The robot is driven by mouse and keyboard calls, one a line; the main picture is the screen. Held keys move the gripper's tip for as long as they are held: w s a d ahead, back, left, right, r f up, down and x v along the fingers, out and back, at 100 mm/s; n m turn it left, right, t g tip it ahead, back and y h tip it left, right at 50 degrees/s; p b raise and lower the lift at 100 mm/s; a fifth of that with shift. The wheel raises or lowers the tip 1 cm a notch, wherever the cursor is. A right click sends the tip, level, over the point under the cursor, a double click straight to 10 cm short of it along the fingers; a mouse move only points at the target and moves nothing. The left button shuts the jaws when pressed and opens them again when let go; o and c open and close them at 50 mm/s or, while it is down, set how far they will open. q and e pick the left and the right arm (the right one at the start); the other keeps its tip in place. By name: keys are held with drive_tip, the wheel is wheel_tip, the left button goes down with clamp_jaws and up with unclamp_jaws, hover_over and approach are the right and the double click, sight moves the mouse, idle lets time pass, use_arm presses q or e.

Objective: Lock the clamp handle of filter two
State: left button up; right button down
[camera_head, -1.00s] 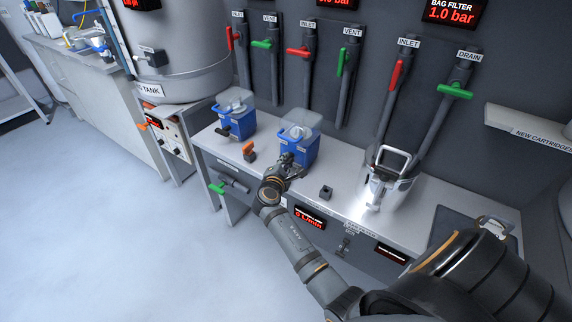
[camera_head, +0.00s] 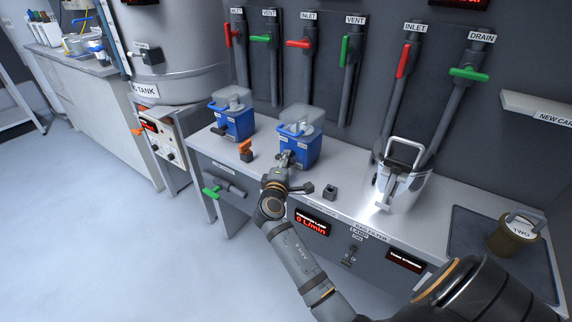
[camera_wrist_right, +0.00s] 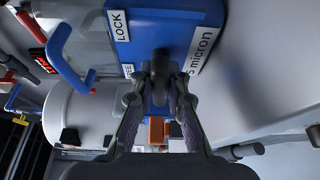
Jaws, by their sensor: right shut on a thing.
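Two blue filter housings with clear lids stand on the bench in the head view, a left one (camera_head: 232,117) and a right one (camera_head: 309,147). My right gripper (camera_head: 285,160) is at the front of the right housing. In the right wrist view, its fingers (camera_wrist_right: 160,98) are shut on a dark clamp handle (camera_wrist_right: 160,68) at the blue housing (camera_wrist_right: 180,20). A LOCK label (camera_wrist_right: 118,25) and a partly hidden FREE label (camera_wrist_right: 128,70) are beside the handle. Its exact angle between them is hard to tell. My left gripper is not in view.
A shiny steel bag filter (camera_head: 405,190) stands to the right on the bench. A brown cartridge marked TWO (camera_head: 512,238) sits at the right end. Valve pipes line the back wall.

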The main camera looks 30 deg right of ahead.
idle(0.3)
drive_tip(key=c, duration=1.3)
unclamp_jaws()
